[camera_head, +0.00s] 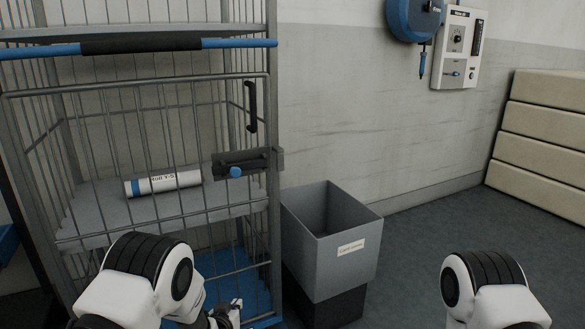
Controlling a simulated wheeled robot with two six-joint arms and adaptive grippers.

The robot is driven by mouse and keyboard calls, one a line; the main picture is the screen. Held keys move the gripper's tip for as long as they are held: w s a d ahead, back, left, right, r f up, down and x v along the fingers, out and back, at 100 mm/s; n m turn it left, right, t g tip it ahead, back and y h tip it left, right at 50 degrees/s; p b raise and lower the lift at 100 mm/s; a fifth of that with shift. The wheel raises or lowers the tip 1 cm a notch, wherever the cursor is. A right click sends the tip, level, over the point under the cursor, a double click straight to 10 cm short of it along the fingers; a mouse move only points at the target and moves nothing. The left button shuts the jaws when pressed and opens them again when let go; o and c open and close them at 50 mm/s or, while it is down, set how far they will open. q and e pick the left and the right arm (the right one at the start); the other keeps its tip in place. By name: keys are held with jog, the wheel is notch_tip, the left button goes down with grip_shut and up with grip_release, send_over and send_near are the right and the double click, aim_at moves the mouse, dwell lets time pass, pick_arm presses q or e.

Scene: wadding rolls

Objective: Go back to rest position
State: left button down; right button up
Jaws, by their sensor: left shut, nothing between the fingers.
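My left gripper (228,312) is at the bottom edge, in front of the lower part of the wire cage cart (270,200). It is small and partly cut off, and its fingers look closed with nothing seen between them. My left arm comes in from the bottom left. My right arm shows only as a white and black link at the bottom right; its gripper is out of the frame. A white roll with a blue end and a label (163,183) lies on the grey shelf inside the cart, behind the wire bars, apart from my gripper.
A grey bin (310,252) with a label on a dark base stands right of the cart. A blue hose reel (414,18) and a control box (459,47) hang on the wall. Stacked cream blocks (545,135) stand at the right. The floor between bin and blocks is clear.

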pick_arm(q)
jog(key=s+a+f+n+g+y, duration=0.1)
jog(key=s+a+f+g, duration=0.4)
jog(key=s+f, duration=0.6)
jog(key=s+a+f+g, duration=0.15)
jog(key=s+g, duration=0.25)
jog(key=s, duration=1.2)
jog(key=s+a+g, duration=0.3)
jog(key=s, duration=1.4)
notch_tip(320, 180, up, 28)
jog(key=s+g+p, duration=0.1)
jog(key=p, duration=2.7)
jog(key=shift+s+y, duration=0.4)
